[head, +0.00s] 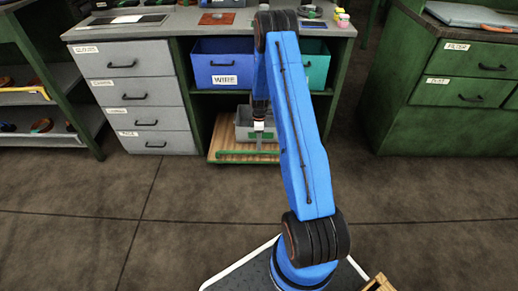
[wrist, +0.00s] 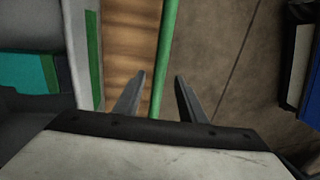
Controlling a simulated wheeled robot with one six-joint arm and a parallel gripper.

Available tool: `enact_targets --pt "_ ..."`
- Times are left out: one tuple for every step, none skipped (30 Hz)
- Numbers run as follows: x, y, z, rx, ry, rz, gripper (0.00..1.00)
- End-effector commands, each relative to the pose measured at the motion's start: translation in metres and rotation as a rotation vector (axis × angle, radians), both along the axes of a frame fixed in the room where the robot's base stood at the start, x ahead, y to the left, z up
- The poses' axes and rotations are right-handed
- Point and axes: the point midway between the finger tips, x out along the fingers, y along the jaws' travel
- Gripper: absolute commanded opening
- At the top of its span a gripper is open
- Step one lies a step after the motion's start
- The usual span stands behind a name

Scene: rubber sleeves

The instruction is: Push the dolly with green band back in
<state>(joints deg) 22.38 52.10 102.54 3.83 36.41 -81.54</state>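The dolly (head: 222,132) is a low wooden platform at floor level in the bench's open bay, its front part showing. A green bar (head: 235,153) runs along its front edge. A grey bin (head: 243,127) with a green band stands on it. In the wrist view, the bin wall (wrist: 80,30) is at left, the wooden deck (wrist: 130,45) beside it, and the green bar (wrist: 168,45) runs toward my gripper. My gripper (wrist: 160,80) is open, with the bar showing between its two fingers; I see gaps on both sides. In the head view my arm partly hides the dolly.
A blue WIRE bin (head: 222,65) and a teal bin (head: 315,65) sit on the shelf above the dolly. A grey drawer unit (head: 140,95) stands left of the bay, a green cabinet (head: 440,90) at right. The floor (head: 150,215) in front is clear.

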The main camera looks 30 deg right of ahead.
Motion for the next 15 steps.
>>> enact_targets --pt "0.002 -0.002 0.012 -0.001 -0.003 0.000 0.37" --pt "0.003 -0.002 0.018 -0.001 -0.003 0.000 0.37" --pt "0.004 -0.003 0.025 -0.001 -0.002 0.000 0.37" --pt "0.005 -0.004 0.030 -0.001 -0.002 0.000 0.37" --pt "0.006 -0.004 0.036 0.000 -0.002 0.000 0.37" --pt "0.007 -0.005 0.042 0.000 -0.002 0.000 0.37" --pt "0.008 -0.005 0.047 -0.001 -0.001 0.000 0.37" --pt "0.008 -0.006 0.051 -0.001 -0.001 -0.001 0.37" --pt "0.009 -0.006 0.056 -0.001 -0.001 -0.001 0.37" --pt "0.010 -0.007 0.059 -0.001 -0.001 -0.001 0.37" --pt "0.011 -0.007 0.063 -0.001 -0.001 -0.001 0.37" --pt "0.011 -0.007 0.066 0.000 0.000 -0.001 0.37" --pt "0.011 -0.008 0.068 0.000 0.000 -0.001 0.37" --pt "0.012 -0.008 0.070 0.000 0.000 -0.001 0.37" --pt "0.012 -0.008 0.071 0.000 0.000 -0.001 0.37"
